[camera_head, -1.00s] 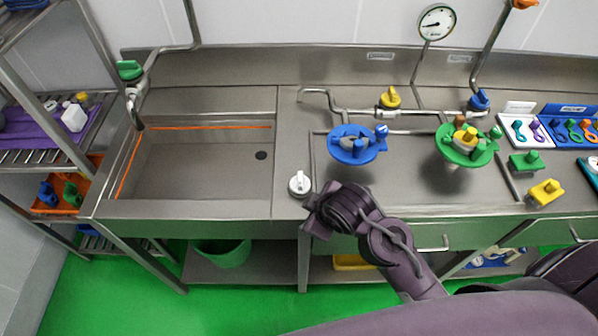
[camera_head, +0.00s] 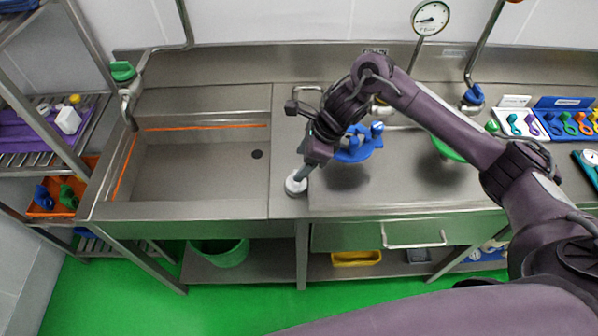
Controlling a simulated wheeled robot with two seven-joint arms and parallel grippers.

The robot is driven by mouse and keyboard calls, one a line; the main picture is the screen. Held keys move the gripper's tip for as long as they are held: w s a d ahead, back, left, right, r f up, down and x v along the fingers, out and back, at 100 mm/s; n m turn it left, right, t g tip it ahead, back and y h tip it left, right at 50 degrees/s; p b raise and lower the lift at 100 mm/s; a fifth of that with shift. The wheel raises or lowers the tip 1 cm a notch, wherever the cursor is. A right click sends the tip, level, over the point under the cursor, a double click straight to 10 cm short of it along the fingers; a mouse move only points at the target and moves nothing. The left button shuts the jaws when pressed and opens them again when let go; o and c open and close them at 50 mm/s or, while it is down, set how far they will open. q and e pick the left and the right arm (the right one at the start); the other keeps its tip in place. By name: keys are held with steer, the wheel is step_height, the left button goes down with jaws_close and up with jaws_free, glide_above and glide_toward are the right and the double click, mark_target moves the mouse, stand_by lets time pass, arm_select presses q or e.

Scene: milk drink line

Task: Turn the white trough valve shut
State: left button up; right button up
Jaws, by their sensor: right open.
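The white trough valve (camera_head: 295,187) stands on the steel counter just right of the sink trough, near the front edge. Its round white base shows, but its handle is mostly hidden by my right gripper. My right gripper (camera_head: 300,177) points down at the valve from above, with its fingertips at the handle. The jaws are open, and I cannot tell whether they touch the handle. My left gripper is not in view.
The sink trough (camera_head: 200,170) lies to the left. A drawer handle (camera_head: 414,244) juts from the counter front.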

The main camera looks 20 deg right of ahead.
steer(key=shift+n+g, duration=0.3)
steer(key=shift+n, duration=0.4)
steer(key=f, duration=0.2)
steer(key=f+p, duration=0.1)
steer(key=f, duration=0.1)
steer(key=a+f, duration=0.1)
steer(key=f, duration=0.1)
steer(key=shift+w+f, duration=0.2)
steer(key=shift+w, duration=0.1)
steer(key=shift+d, duration=0.1)
steer(key=c, duration=1)
